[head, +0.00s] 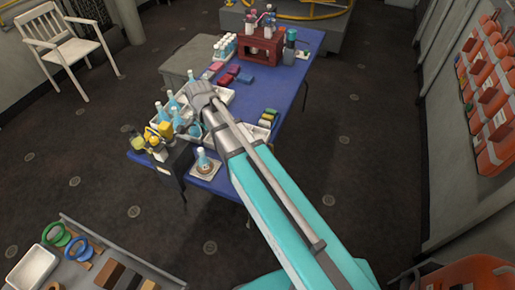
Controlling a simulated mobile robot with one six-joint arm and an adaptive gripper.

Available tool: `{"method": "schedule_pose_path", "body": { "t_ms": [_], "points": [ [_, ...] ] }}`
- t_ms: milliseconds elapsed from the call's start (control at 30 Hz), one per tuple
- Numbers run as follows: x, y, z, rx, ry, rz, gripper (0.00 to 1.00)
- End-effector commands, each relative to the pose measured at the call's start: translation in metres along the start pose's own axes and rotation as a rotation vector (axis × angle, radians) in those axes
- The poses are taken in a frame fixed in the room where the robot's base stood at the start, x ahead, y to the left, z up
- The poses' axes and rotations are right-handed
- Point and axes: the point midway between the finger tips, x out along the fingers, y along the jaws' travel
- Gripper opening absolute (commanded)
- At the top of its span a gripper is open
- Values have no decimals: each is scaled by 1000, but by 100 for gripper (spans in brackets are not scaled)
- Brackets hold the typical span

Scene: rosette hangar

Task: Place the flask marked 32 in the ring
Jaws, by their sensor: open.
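Several flasks with pale blue liquid stand on the blue table (287,88), in and around white trays at its left side; one flask (171,101) is near the tray edge. No number is legible, so I cannot tell which is 32. Another flask (201,157) stands at the table's near end on a white square plate with a brown ring (207,169). It looks to be in or just behind the ring. My gripper (199,92) is over the trays, close to the flasks. Its fingertips are mostly hidden, and nothing shows held in it.
A dark box with yellow items (165,135) is at the table's near left corner. A red rack (261,47) stands at the far end. Coloured blocks (232,76) lie mid-table. A white chair (64,45) is at left. The table's right half is largely clear.

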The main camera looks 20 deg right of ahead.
Motion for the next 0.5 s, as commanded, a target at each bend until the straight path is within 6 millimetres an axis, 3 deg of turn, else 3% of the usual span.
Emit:
{"method": "schedule_pose_path", "body": {
  "t_ms": [33, 500],
  "points": [
    [0, 15, -7, -50, 0, 0, 77],
    [0, 120, -56, -649, 0, 0, 77]
  ]
}}
